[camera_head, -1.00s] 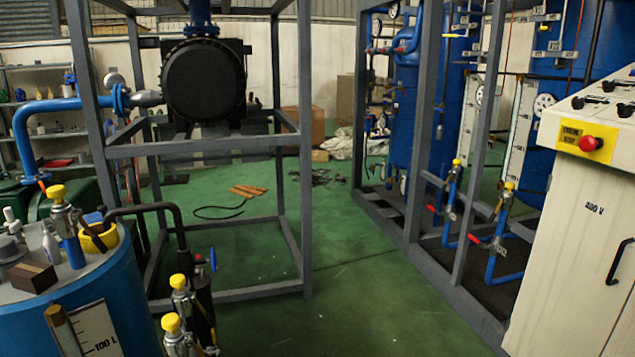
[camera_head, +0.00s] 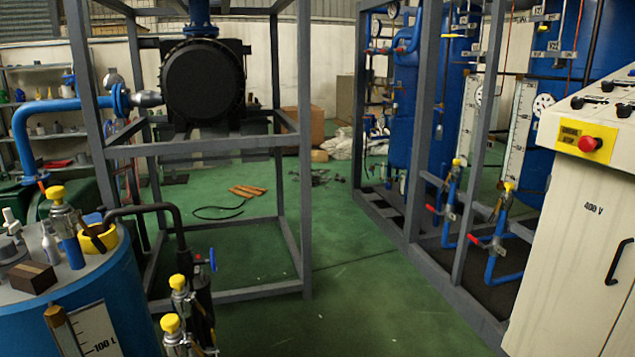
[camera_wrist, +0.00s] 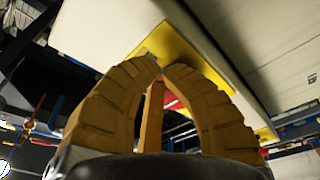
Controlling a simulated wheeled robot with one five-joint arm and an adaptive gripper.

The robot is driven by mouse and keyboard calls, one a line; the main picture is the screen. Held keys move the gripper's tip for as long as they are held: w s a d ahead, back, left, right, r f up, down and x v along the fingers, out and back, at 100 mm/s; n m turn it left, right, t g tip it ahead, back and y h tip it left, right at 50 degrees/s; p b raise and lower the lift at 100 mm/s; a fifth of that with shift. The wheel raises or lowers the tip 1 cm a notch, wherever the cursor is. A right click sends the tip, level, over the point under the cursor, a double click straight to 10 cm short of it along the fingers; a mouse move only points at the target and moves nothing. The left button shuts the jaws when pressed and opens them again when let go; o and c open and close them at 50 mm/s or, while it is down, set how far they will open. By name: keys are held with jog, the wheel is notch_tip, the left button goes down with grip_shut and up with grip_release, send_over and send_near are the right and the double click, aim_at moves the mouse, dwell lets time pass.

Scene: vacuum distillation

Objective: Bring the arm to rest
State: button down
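My gripper (camera_wrist: 162,66) shows only in the wrist view. Its two ribbed yellow-brown fingers curve inward, and their tips nearly meet. No held object shows at the tips. A narrow orange-brown bar (camera_wrist: 151,115) shows between the fingers; I cannot tell what it is. Behind the fingers is a pale surface with a yellow plate (camera_wrist: 190,52) and a bit of red below it. The head view does not show my arm or gripper.
A white control cabinet (camera_head: 570,250) with a red button (camera_head: 590,144) stands at the right. A blue tank (camera_head: 95,290) with loose items on top stands front left. Grey frames (camera_head: 307,200) hold equipment on both sides.

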jog(key=shift+f, duration=0.1)
jog(key=w+a+r+t+y+p, duration=0.1)
jog(key=w+a+r+y+p, duration=0.15)
jog(key=w+a, duration=0.35)
jog(key=w+a+r+t+y+p, duration=0.15)
jog(key=w+a+p, duration=0.25)
jog(key=a, duration=0.5)
jog(key=w+a+g+y+p, duration=0.1)
jog(key=a+y+p, duration=0.55)
jog(key=a, duration=1.55)
jog(key=s+a+f+g+y+p, duration=0.1)
jog(key=s+a+f+y+p, duration=0.2)
jog(key=a, duration=0.7)
jog(key=s+a+f+g+y+p, duration=0.2)
jog(key=s+a+p, duration=0.2)
jog(key=s+a, duration=0.5)
jog(key=s+a+f+g+y+p, duration=0.1)
jog(key=s+a+f+g+p, duration=0.1)
jog(key=s+a, duration=0.7)
jog(key=s+g+p, duration=0.1)
jog(key=s+p, duration=0.1)
jog(key=s, duration=0.3)
jog(key=shift+g+y, duration=0.35)
